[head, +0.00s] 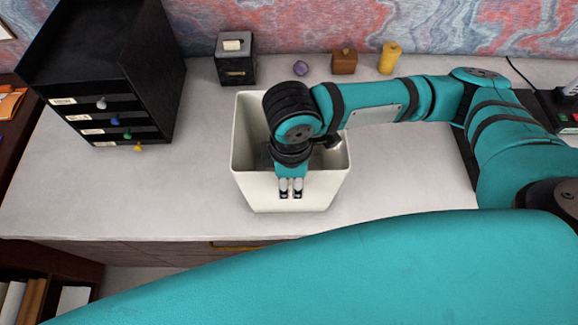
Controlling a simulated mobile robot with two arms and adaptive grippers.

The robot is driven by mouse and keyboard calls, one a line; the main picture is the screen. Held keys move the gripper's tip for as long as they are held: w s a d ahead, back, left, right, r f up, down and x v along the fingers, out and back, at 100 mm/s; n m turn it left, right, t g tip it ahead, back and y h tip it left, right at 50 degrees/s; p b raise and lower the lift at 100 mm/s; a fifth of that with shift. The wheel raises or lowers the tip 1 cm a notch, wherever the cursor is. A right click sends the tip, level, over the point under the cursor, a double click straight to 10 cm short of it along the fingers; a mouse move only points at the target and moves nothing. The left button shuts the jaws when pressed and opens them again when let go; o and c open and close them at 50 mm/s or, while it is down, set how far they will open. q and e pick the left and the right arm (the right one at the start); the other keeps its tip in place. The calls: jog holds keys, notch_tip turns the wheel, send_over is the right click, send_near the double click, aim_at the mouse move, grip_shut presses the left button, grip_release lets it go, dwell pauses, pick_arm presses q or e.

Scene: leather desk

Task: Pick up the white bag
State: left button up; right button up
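The white bag (242,155) is a stiff, open-topped, bin-like shape that stands upright on the pale desk in the middle of the head view. My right gripper (291,189) points down at its front side, with two fingers close together in front of the front wall, below the rim. A narrow gap shows between the fingertips. I cannot tell whether they touch or pinch the wall. My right arm covers part of the bag's opening and its right rim. My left gripper is not in view.
A black drawer unit (150,85) with coloured knobs stands at the left. A black box (236,62), a purple ball (301,68), a brown block (344,62) and a yellow bottle (388,58) line the back. The desk (190,185) is clear left of the bag.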

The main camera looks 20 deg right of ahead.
grip_shut()
jog(key=shift+r, duration=0.15)
